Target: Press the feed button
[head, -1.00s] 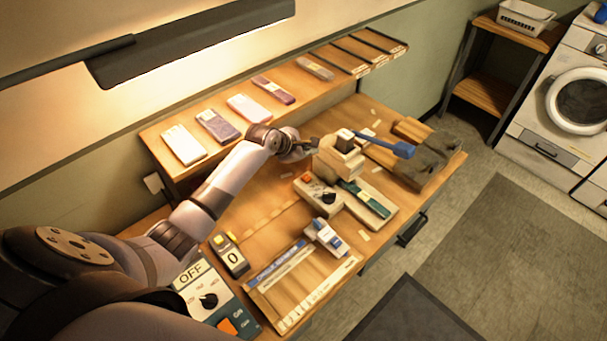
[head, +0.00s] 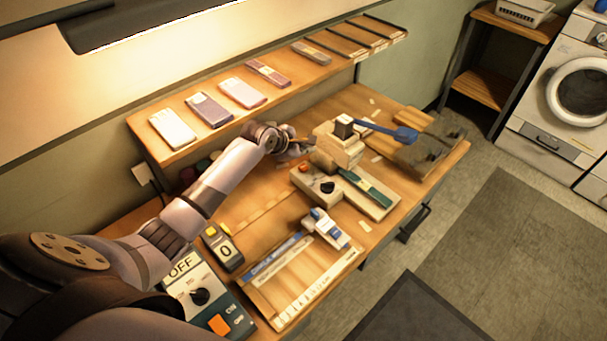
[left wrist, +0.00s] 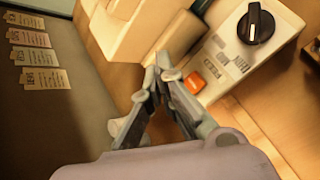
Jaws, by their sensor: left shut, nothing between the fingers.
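The feed machine (head: 318,188) is a pale block on the table with a black knob (head: 327,187) and a small orange button (head: 304,168). In the left wrist view the orange button (left wrist: 194,82) sits on the pale panel beside small printed labels, with the knob (left wrist: 256,25) above right. My left gripper (head: 305,143) is shut and empty beside the machine, at its back left. In the wrist view its fingertips (left wrist: 165,70) lie just left of the button; I cannot tell whether they touch anything. My right gripper is not in view.
A pale block with a blue lever (head: 388,130) stands right behind the machine. A counter box (head: 224,247) and an OFF panel (head: 198,293) with another orange button (head: 218,324) sit at the near left. A shelf (head: 150,152) with several flat items runs along the wall.

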